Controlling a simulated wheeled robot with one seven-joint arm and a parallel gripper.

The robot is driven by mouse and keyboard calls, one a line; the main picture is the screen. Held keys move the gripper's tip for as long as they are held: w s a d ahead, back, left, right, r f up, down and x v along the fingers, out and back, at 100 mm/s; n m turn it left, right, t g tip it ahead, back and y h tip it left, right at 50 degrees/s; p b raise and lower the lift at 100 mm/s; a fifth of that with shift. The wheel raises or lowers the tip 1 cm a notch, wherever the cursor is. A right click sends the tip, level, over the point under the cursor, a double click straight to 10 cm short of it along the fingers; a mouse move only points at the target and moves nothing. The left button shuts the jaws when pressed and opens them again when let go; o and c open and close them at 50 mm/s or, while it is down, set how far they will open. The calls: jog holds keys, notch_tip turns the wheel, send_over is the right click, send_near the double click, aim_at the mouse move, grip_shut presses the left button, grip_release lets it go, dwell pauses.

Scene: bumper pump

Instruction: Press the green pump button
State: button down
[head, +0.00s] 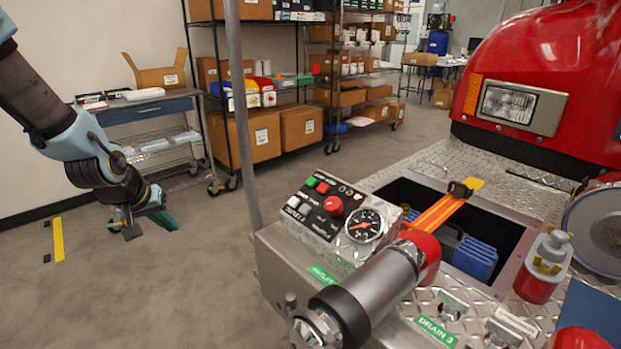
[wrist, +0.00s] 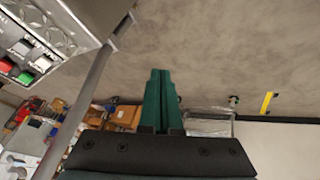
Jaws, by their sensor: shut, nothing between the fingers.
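A vertical grey pole (head: 240,110) stands between my gripper and the panel. A larger red knob (head: 333,205) and a gauge (head: 363,225) are near the button. A thick hose nozzle (head: 375,285) lies in front. A cart (head: 145,108) and shelves stand behind.

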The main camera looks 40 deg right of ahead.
aim_at(311, 182)
jog(key=s+d+r+h, duration=0.2)
jog(key=d+r+h, duration=0.1)
jog(key=d, duration=0.6)
jog(key=s+d+r+g+h+p, duration=0.1)
jog(key=s+d+r+h, duration=0.2)
jog(key=d, duration=0.7)
jog(key=s+d+r+g+h, duration=0.1)
jog(key=d+r+h, duration=0.3)
jog(key=d, duration=0.6)
jog(key=shift+s+d+p, duration=0.2)
jog(key=shift+s+p, duration=0.15)
jog(key=shift+s, duration=0.35)
jog(key=shift+f, duration=0.1)
jog(key=d+f+b, duration=0.1)
jog(key=f, duration=0.1)
jog(key=d+f+b, duration=0.1)
jog(key=f+b, duration=0.1)
jog(key=d+f+b, duration=0.1)
jog(key=f, duration=0.1)
jog(key=shift+s+d+b, duration=0.1)
jog(key=shift+d+b, duration=0.15)
jog(key=shift+b, duration=0.05)
jog(key=shift+d+f+b, duration=0.5)
jog(key=shift+f+b, duration=0.05)
jog(key=shift+f, duration=0.2)
jog(key=shift+d+f+b, duration=0.2)
jog(key=shift+f+b, duration=0.15)
jog(key=shift+b, duration=0.05)
